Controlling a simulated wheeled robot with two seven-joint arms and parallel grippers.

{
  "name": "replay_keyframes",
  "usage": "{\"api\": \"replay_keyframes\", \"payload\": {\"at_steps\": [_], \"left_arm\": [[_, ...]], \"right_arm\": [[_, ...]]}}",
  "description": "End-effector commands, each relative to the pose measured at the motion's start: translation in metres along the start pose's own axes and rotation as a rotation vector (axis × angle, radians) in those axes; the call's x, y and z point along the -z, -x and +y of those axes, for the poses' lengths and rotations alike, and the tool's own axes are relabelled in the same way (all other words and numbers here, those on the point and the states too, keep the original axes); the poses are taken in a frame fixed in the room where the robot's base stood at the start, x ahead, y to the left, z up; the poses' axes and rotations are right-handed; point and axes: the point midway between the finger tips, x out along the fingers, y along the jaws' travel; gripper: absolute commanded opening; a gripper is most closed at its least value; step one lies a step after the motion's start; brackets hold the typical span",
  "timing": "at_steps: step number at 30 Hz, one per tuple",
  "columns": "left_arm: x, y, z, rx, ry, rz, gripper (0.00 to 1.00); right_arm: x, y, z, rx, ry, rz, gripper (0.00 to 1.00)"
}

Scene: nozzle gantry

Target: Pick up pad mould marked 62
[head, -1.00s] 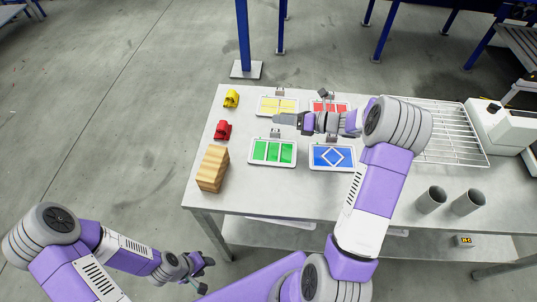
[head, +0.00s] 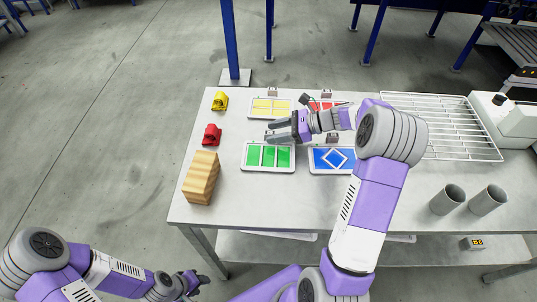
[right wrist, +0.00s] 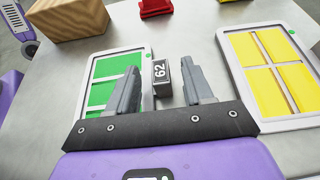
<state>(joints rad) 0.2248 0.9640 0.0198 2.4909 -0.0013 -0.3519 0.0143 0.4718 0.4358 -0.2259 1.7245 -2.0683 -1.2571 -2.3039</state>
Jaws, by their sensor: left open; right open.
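The pad mould marked 62 is the white tray with green panels (head: 268,157) on the table; it also shows in the right wrist view (right wrist: 102,88). Its dark grey block with a white 62 (right wrist: 162,74) stands at the tray's edge. My right gripper (head: 277,131) is open above the green tray's far edge. In the right wrist view the 62 block shows between its two fingers (right wrist: 163,72), and I cannot tell whether they touch it. In the head view the gripper mostly hides the block. My left gripper (head: 196,281) is open and empty, low beside the table.
Yellow (head: 271,107), red (head: 316,104) and blue (head: 333,159) trays lie close by. A wooden block (head: 201,178), red clip (head: 212,134) and yellow clip (head: 220,100) are on the left. A wire rack (head: 440,125) and two grey cups (head: 447,199) are on the right.

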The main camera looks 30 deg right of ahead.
Motion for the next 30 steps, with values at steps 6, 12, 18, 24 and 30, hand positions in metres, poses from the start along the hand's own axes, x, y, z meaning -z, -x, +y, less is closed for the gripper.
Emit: {"api": "replay_keyframes", "payload": {"at_steps": [6, 12, 18, 24, 30], "left_arm": [[0.0001, -0.0013, -0.0005, 0.0, 0.0, 0.0, 0.43], [0.0, -0.0012, -0.0004, 0.0, 0.0, 0.0, 0.43], [0.0, -0.0013, -0.0004, 0.0, 0.0, 0.0, 0.43], [0.0, -0.0013, -0.0004, 0.0, 0.0, 0.0, 0.43], [0.0, -0.0007, -0.0002, 0.0, 0.0, 0.0, 0.43]], "right_arm": [[-0.0005, -0.0067, -0.0004, 0.003, 0.0, -0.001, 0.51], [-0.0005, -0.0064, -0.0003, 0.003, -0.001, -0.001, 0.34], [-0.0004, -0.0062, -0.0004, 0.003, -0.001, -0.001, 0.04], [-0.0013, -0.006, -0.0005, 0.003, -0.001, -0.003, 0.0], [-0.0027, -0.0054, -0.0005, 0.003, 0.0, -0.003, 0.0]]}}
